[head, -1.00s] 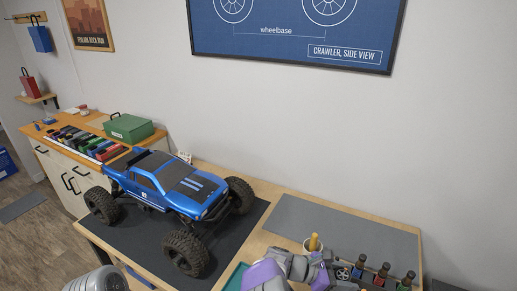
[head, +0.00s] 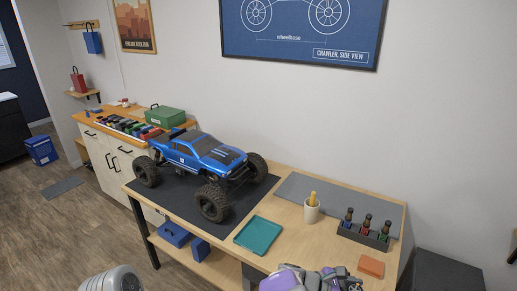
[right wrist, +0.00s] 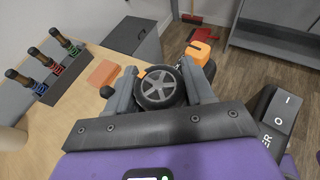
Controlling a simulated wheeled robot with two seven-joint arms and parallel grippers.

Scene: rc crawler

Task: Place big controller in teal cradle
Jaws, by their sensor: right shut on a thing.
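The teal cradle (head: 258,235) is a shallow tray lying empty on the workbench, in front of the blue truck. My right gripper (right wrist: 163,80) is shut on the big controller, whose grey-spoked black wheel (right wrist: 158,88) shows between the fingers in the right wrist view. The wheel covers most of the controller's body. In the head view my right gripper (head: 345,277) is at the bottom edge, right of the teal cradle and apart from it. My left gripper is out of view; only part of my left arm shows at the lower left.
The blue truck (head: 206,160) stands on a dark mat left of the cradle. A cup (head: 311,211), a rack of shock absorbers (head: 365,232) and an orange block (head: 371,267) are to the right.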

